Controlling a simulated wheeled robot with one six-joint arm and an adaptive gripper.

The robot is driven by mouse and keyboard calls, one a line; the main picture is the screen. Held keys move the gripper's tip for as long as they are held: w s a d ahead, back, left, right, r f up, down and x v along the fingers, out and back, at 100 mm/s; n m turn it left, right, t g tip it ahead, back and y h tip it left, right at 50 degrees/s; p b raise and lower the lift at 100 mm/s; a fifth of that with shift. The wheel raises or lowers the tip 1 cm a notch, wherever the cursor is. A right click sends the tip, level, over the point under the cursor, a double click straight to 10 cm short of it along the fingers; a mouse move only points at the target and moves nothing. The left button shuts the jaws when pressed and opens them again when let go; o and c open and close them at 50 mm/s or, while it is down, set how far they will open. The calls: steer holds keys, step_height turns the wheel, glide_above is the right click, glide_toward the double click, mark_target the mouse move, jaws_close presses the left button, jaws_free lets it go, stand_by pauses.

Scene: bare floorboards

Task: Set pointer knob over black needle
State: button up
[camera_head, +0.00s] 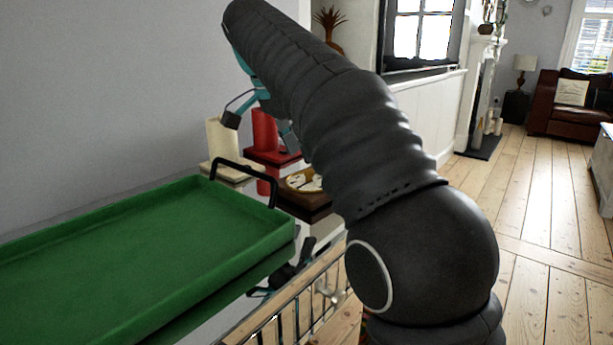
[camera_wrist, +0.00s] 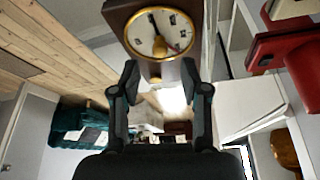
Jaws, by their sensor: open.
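A round dial with a gold rim (camera_wrist: 179,14) is set in a dark brown wooden case (camera_wrist: 119,14), at the top middle of the wrist view. A dark needle shows on its pale face, with a small reddish mark lower right. In the head view my gripper (camera_head: 260,126) is above and left of the dial.
A green tray (camera_head: 130,235) with a black handle fills the left front. A grey wall (camera_head: 90,100) is behind. Open floorboards lie at the right.

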mark_target(308, 169)
steer(key=b+x, duration=0.1)
steer(key=x, duration=0.4)
jaws_close()
